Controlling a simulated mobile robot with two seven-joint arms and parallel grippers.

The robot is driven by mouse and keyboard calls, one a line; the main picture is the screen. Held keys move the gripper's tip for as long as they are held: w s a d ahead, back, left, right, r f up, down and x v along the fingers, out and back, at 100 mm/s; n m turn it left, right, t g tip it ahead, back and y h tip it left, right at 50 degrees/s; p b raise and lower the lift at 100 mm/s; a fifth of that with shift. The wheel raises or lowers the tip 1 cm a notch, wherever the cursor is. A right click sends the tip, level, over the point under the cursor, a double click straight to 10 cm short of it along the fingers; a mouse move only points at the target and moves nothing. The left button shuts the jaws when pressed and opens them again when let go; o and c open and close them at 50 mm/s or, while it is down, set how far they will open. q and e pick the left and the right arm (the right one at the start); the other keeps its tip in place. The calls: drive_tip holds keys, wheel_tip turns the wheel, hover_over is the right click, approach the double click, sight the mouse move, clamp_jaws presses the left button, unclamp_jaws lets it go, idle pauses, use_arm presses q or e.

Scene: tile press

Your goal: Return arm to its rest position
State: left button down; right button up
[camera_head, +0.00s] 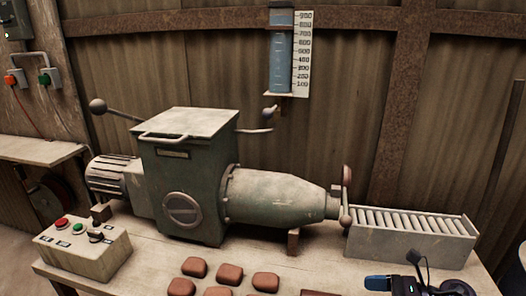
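A black and blue part at the bottom right edge looks like my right gripper (400,285). It is cut off by the frame, in front of the roller tray (405,245), and I cannot make out its fingers or anything held. My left gripper and arm are not in view. The green press machine (185,190) stands on the table, with its lid down and its tapered barrel (275,195) pointing right towards the roller tray. The rollers look bare. Several reddish-brown clay pieces (230,273) lie on the table in front of the press.
A control box (85,248) with red and green buttons and a dark knob stands at the table's left. Ball-ended levers (98,106) stick out beside the hopper. A water gauge (282,60) hangs on the back wall. A side bench (40,149) is at the left.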

drive_tip(key=s+f+n+t+h+p, duration=0.1)
drive_tip(key=s+f+n+t+h, duration=0.1)
drive_tip(key=s+n, duration=0.5)
drive_tip(key=s+f+n+t+h+p, duration=0.1)
drive_tip(key=s+f+n+h+p, duration=0.1)
drive_tip(key=s+f+n+h, duration=0.2)
drive_tip(key=s+f+n+t+h+p, duration=0.1)
drive_tip(key=s+f+n+t+h, duration=0.1)
drive_tip(key=s+n+h, duration=0.6)
drive_tip(key=s+f+n, duration=0.1)
drive_tip(key=s+n, duration=0.3)
drive_tip(key=n, duration=0.2)
drive_tip(key=shift+s+a+t, duration=0.15)
drive_tip(key=shift+t, duration=0.15)
